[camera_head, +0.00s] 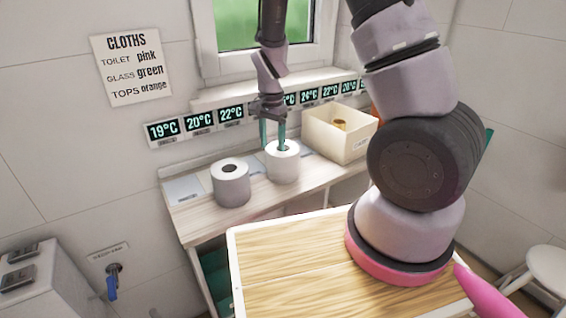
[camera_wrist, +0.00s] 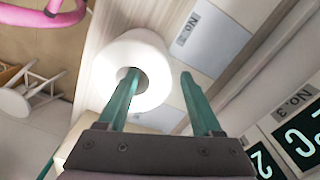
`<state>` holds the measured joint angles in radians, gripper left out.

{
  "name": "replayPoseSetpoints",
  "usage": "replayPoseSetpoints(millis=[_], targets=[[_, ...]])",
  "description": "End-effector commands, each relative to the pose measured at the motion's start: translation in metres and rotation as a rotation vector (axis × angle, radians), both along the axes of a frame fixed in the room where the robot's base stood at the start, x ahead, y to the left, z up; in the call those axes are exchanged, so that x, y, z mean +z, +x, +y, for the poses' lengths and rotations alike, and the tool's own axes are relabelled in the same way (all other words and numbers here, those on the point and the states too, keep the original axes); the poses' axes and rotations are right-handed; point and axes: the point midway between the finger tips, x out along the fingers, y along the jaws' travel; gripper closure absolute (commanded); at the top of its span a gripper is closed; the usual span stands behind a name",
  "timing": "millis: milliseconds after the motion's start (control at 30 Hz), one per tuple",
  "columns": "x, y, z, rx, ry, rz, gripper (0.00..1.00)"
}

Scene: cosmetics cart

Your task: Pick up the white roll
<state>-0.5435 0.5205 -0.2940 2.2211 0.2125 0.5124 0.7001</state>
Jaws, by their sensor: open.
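A white roll (camera_head: 283,168) stands upright on the wooden shelf top, its hole facing up. A second, slightly greyer roll (camera_head: 230,187) stands upright to its left. My gripper (camera_head: 272,146) points down at the white roll, with its teal fingers apart. One finger reaches to the roll's hole; the other is outside, beside its wall. The wrist view shows the roll (camera_wrist: 107,80) below my gripper (camera_wrist: 160,74), one fingertip over or in the hole. How deep that finger sits is hard to tell.
A cream box (camera_head: 330,139) with something brownish inside stands right of the white roll. Temperature displays (camera_head: 199,120) line the wall behind. A wooden-topped cart (camera_head: 285,255) stands in front. A white stool (camera_head: 545,270) is at far right.

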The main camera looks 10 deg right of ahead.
Motion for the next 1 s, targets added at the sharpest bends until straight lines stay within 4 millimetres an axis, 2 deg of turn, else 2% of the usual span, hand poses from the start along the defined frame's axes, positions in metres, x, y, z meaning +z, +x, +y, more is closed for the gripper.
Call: replayPoseSetpoints(millis=[167, 400, 700, 733, 800, 900, 1000], targets=[[-0.016, 0.001, -0.003, -0.002, -0.001, 0.002, 0.33], [-0.05, 0.003, -0.004, 0.0, 0.0, 0.001, 0.33], [-0.055, 0.004, -0.004, 0.001, 0.001, -0.002, 0.33], [-0.055, 0.004, -0.004, 0.001, 0.001, -0.002, 0.41], [-0.055, 0.004, -0.004, 0.001, 0.001, -0.002, 0.68], [-0.055, 0.004, -0.004, 0.001, 0.001, -0.002, 1.0], [-0.054, 0.004, -0.004, 0.001, 0.001, -0.002, 1.0]])
